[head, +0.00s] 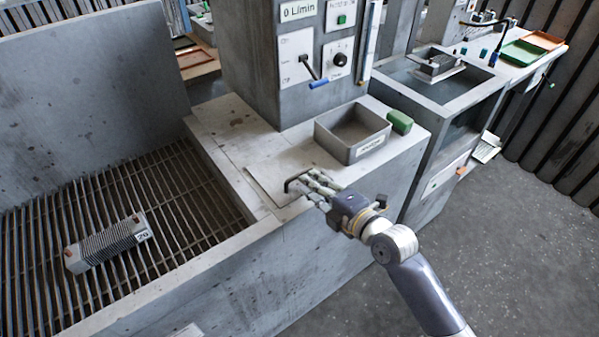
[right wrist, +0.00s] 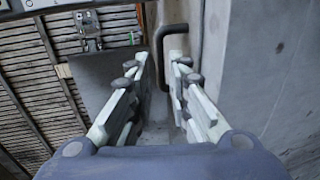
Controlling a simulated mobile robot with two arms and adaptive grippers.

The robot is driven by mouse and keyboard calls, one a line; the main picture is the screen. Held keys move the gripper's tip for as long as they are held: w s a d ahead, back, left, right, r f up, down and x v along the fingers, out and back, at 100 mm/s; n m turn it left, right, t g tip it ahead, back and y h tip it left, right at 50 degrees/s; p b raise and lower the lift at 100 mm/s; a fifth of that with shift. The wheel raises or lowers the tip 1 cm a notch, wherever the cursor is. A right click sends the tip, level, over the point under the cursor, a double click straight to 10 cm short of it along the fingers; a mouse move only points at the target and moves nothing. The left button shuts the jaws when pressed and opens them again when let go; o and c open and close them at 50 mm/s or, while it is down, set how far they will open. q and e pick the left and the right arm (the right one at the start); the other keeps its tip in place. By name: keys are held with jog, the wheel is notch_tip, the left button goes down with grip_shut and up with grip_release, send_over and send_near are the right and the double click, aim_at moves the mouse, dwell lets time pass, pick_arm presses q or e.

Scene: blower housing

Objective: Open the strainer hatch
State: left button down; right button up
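The strainer hatch (head: 262,180) appears as a flat grey panel in the counter top beside the grate basin, and it looks shut. A dark bar handle (head: 291,184) stands at its right side. My right gripper (head: 308,184) is at the handle, reaching in from the lower right and covering part of it. In the right wrist view the fingers are apart, and the dark handle (right wrist: 161,45) shows in the gap between the fingertips. Part of the handle is hidden by the right-hand finger. I cannot tell whether a finger touches it. My left gripper is not in view.
A panel column with switches (head: 318,70) rises behind. A finned part (head: 107,243) lies on the basin's grate (head: 170,195). Floor at right is clear.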

aim_at(300, 173)
jog(key=shift+x, duration=2.9)
grip_shut()
